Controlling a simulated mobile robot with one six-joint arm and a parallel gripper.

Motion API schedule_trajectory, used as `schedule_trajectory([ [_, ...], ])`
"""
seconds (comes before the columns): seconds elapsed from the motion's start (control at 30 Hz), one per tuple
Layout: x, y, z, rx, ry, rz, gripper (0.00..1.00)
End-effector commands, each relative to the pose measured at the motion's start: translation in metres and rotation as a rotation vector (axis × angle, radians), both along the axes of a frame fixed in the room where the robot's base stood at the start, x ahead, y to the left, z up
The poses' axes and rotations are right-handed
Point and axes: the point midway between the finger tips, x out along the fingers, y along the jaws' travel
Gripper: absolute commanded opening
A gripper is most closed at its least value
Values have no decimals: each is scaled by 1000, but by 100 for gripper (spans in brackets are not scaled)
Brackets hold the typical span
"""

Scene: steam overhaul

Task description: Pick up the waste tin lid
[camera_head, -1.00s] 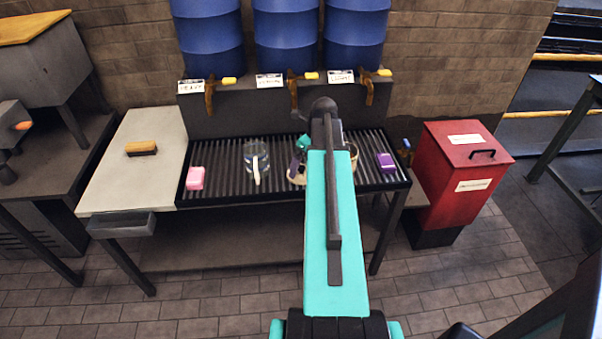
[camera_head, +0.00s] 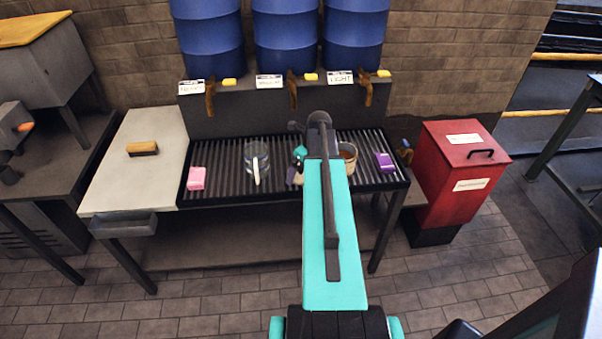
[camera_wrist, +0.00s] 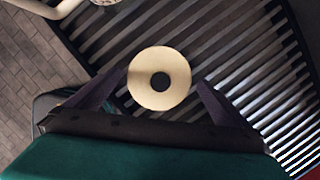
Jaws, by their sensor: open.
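My gripper (camera_wrist: 163,80) is open, with one dark purple finger on each side of the disc. I cannot tell whether the fingers touch it.
The slatted rack (camera_head: 222,165) also bears a pink block (camera_head: 196,178), a glass jar (camera_head: 256,157), a container with brownish contents (camera_head: 349,155) and a purple block (camera_head: 385,161). Blue drums (camera_head: 287,40) stand behind. A red bin (camera_head: 460,180) stands at right.

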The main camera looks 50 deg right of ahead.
Motion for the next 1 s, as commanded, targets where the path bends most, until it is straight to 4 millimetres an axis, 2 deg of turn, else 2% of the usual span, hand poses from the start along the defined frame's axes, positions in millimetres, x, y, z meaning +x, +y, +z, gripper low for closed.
schedule_trajectory([
  [0.27, 0, 0, 0, 0, 0, 1, 100],
  [0.37, 0, 0, 0, 0, 0, 1, 86],
  [0.5, 0, 1, 0, 1, 0, 1, 63],
  [0.53, 0, 1, 0, 1, 0, 1, 62],
  [1.0, 1, 1, 7, 0, 0, 2, 61],
])
